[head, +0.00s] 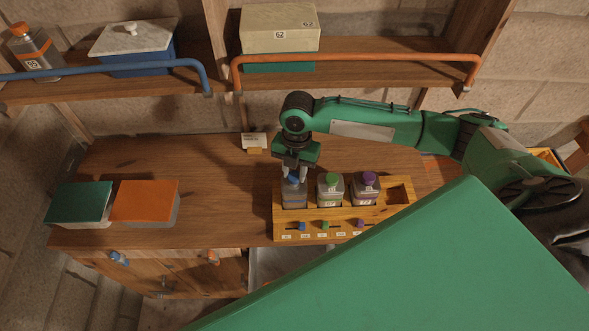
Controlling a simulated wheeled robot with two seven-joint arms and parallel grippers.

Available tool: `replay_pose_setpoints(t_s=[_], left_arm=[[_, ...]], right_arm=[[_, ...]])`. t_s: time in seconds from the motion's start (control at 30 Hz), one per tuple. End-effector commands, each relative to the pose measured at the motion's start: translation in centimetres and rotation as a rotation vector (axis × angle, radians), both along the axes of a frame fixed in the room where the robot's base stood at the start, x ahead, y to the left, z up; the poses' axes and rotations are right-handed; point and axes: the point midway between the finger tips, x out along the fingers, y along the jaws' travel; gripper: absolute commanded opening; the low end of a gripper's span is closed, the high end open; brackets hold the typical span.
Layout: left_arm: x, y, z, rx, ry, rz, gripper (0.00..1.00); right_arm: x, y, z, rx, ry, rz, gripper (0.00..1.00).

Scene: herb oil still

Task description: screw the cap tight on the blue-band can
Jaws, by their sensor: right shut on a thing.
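The blue-band can (293,199) stands upright in the leftmost slot of a wooden rack (278,226) on the bench. My right gripper (294,177) points straight down over this can and is shut on its blue cap (294,181). The fingers partly hide the cap, so I cannot tell how it sits on the neck. My left gripper is not in view.
A green-capped can (330,190) and a purple-capped can (365,190) stand close on the right; the rack's rightmost slot is empty. Small coloured pegs line its front. A green-lidded box (80,202) and an orange-lidded box (146,201) sit left. Rails (355,58) edge the shelf above.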

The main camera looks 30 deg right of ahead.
Motion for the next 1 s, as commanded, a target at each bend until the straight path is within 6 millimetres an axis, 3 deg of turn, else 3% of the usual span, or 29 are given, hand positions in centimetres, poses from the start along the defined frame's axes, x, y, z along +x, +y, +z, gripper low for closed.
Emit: replay_pose_setpoints(t_s=[1.0], left_arm=[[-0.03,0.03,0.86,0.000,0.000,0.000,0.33]], right_arm=[[-0.02,0.02,0.05,0.000,0.000,0.000,0.10]])
